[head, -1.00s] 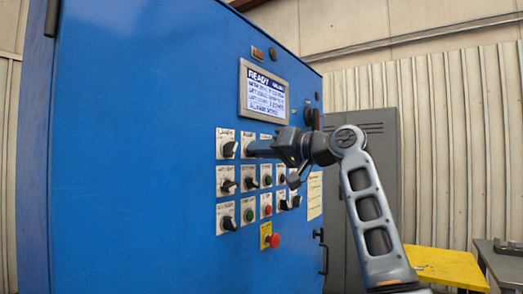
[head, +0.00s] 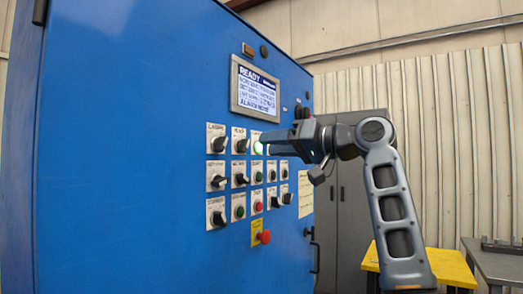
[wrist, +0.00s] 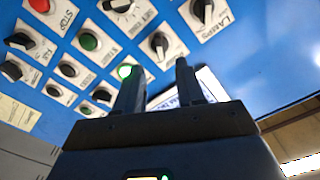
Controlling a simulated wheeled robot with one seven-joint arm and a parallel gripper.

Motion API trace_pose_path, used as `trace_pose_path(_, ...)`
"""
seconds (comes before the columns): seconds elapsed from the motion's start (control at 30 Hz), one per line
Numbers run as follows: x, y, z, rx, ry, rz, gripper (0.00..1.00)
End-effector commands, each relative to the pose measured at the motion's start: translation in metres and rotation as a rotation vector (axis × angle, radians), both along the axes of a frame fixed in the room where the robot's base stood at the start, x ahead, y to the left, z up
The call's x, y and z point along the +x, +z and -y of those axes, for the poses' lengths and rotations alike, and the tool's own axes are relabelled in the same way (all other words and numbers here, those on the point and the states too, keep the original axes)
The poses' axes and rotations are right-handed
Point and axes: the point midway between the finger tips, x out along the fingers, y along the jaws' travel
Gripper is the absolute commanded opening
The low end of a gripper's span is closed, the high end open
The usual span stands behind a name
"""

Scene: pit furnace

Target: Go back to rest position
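My gripper (head: 268,142) is raised in front of the blue furnace control cabinet (head: 130,130), at the top row of controls. In the wrist view its two fingers (wrist: 158,68) stand apart with nothing between them, so it is open and empty. Whether the fingers touch the panel cannot be told. The display (head: 255,88) reads READY and sits above the controls. My arm extends from the lower right, bent at the elbow.
Several black knobs (head: 218,146) and coloured buttons surround the gripper. A red emergency button (head: 263,237) sits below them. A grey locker (head: 350,205), a yellow table (head: 445,265) and a dark workbench (head: 500,262) stand to the right. Air above the arm is clear.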

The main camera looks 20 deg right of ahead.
Motion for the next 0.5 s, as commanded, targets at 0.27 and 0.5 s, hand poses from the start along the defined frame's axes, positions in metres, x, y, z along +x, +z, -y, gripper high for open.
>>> trace_pose_path(0.27,-0.0107,-0.0003,0.0081,0.000,-0.001,0.000,0.38)
trace_pose_path(0.5,-0.0104,-0.0001,0.0078,0.000,-0.001,0.000,0.38)
